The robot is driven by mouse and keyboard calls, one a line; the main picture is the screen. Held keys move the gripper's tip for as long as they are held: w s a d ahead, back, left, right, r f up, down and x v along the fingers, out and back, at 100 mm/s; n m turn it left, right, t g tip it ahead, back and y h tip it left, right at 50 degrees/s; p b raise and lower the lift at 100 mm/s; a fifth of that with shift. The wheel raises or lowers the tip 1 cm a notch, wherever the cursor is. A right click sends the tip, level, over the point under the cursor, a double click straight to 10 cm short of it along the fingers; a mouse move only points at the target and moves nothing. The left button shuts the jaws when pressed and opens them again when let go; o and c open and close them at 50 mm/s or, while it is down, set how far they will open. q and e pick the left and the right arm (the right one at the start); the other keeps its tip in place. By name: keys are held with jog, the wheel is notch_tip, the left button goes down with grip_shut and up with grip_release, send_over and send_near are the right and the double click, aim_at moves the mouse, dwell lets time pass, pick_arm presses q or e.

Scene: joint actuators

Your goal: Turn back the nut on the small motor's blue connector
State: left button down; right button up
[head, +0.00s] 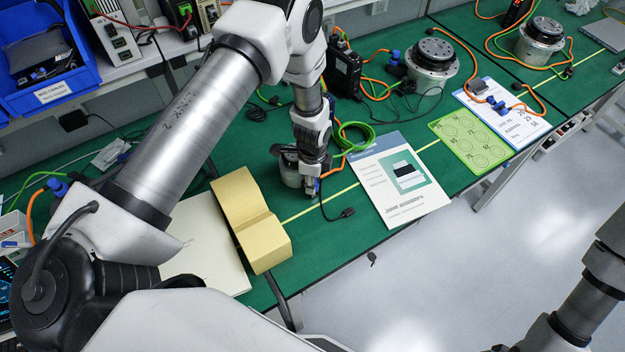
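The small motor (288,168), a squat grey and black cylinder, stands on the green bench mat near the middle of the head view. My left gripper (311,192) points down at the motor's front right side and covers part of it. A small patch of blue shows beside the fingertips, likely the blue connector, but its nut is hidden. The gap between the fingers is too small to see, so I cannot tell whether they are shut on the nut. Of my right arm, only links show at the lower right; its gripper is out of view.
A yellow folded pad (262,240) lies left of the motor, a printed manual (392,180) right of it. A black cable plug (347,212) lies in front. Larger motors (432,62) with orange cables and a black box (343,70) stand behind. A blue bin (50,92) is upper left.

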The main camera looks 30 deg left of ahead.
pick_arm(q)
jog(key=shift+f+n+b, duration=0.25)
jog(key=shift+n+b, duration=0.25)
jog(key=shift+n, duration=0.1)
jog(key=shift+n+b, duration=0.4)
jog(key=shift+n, duration=0.7)
jog(key=shift+r+n, duration=0.15)
jog(key=shift+n, duration=0.25)
jog(key=c, duration=0.8)
grip_release()
jog(key=shift+w, duration=0.1)
